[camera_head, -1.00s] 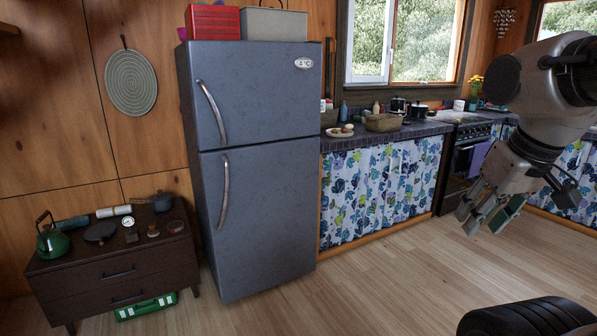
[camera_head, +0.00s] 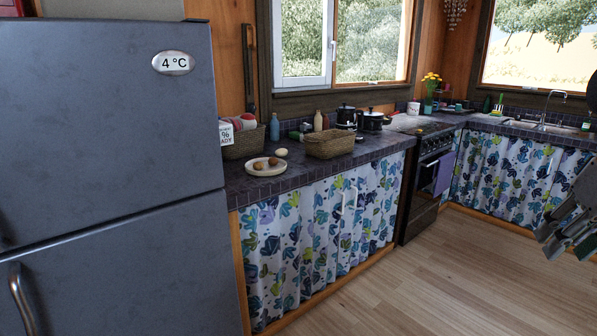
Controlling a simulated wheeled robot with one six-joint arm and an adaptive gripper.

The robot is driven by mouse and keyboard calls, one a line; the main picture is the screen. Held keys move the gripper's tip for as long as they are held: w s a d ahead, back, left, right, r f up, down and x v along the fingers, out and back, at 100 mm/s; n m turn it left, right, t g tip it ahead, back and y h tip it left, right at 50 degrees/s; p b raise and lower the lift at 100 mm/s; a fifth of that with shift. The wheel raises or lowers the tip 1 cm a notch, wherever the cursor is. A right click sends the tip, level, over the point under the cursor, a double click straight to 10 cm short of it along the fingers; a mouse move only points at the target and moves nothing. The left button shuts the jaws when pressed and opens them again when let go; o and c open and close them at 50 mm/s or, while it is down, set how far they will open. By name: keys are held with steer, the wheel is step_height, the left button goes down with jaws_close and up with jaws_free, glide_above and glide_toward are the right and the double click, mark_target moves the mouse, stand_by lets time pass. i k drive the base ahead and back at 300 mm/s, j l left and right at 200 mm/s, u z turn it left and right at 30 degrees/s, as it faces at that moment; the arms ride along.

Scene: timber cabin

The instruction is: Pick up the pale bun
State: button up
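A small pale rounded thing that looks like the pale bun (camera_head: 282,152) lies on the dark counter, just behind a light plate (camera_head: 254,171). The plate holds brown rounded items (camera_head: 259,166). My gripper (camera_head: 562,240) hangs at the right edge of the view, partly cut off, over the floor and well away from the counter. Its fingers look spread apart, with nothing seen between them.
A wicker basket (camera_head: 330,147) stands right of the bun. Another basket (camera_head: 243,144) with a sign stands behind left. A grey fridge (camera_head: 105,130) blocks the left. Pots (camera_head: 373,121) and bottles stand further back. The wooden floor (camera_head: 440,270) is clear.

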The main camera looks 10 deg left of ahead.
mark_target(259, 165)
steer(key=i+l, duration=0.1)
steer(key=i, duration=1.15)
steer(key=i+u, duration=0.75)
steer(key=i+l+u, duration=0.15)
steer(key=u, duration=0.25)
steer(key=i+l+u, duration=0.25)
steer(key=u, duration=0.15)
steer(key=i, duration=0.15)
